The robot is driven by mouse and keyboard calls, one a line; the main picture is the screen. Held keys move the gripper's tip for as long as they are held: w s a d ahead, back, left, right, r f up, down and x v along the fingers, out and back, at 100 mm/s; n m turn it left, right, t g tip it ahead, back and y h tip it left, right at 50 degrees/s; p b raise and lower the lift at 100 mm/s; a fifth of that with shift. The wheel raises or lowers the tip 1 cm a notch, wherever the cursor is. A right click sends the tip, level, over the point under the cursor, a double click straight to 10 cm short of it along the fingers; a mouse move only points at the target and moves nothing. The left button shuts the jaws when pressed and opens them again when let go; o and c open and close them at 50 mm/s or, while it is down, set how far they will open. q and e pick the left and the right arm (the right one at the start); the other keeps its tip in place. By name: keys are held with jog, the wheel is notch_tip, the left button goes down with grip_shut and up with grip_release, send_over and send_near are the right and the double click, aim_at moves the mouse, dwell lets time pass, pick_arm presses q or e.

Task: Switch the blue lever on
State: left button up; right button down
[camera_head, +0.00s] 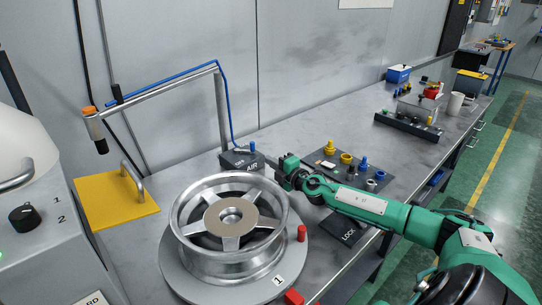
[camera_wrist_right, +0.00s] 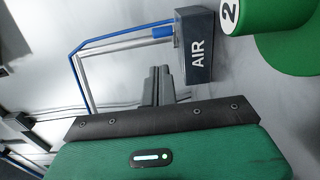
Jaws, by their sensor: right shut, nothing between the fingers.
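The blue lever (camera_head: 252,147) stands upright on the dark box marked AIR (camera_head: 238,162), at the back of the bench behind the wheel. In the right wrist view the lever (camera_wrist_right: 162,32) sticks out from the side of the AIR box (camera_wrist_right: 197,52). My right gripper (camera_head: 272,164) is just right of the box in the head view, its fingers shut and empty. In the wrist view its fingertips (camera_wrist_right: 158,72) are close to the box and apart from the lever; exact depth is hard to tell. My left gripper is not in view.
A silver wheel (camera_head: 185,235) sits on a round grey base marked 1 at the front. A pipe frame with a blue hose (camera_head: 165,78) rises behind the box. A green round part marked 2 (camera_wrist_right: 270,18) is close by. A dark tray (camera_head: 345,165) holds coloured parts.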

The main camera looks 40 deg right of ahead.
aim_at(253, 159)
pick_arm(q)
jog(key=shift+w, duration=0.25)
pick_arm(e)
jog(key=shift+s+a+f, duration=0.1)
jog(key=shift+s+f, duration=0.05)
jog(key=shift+f, duration=0.05)
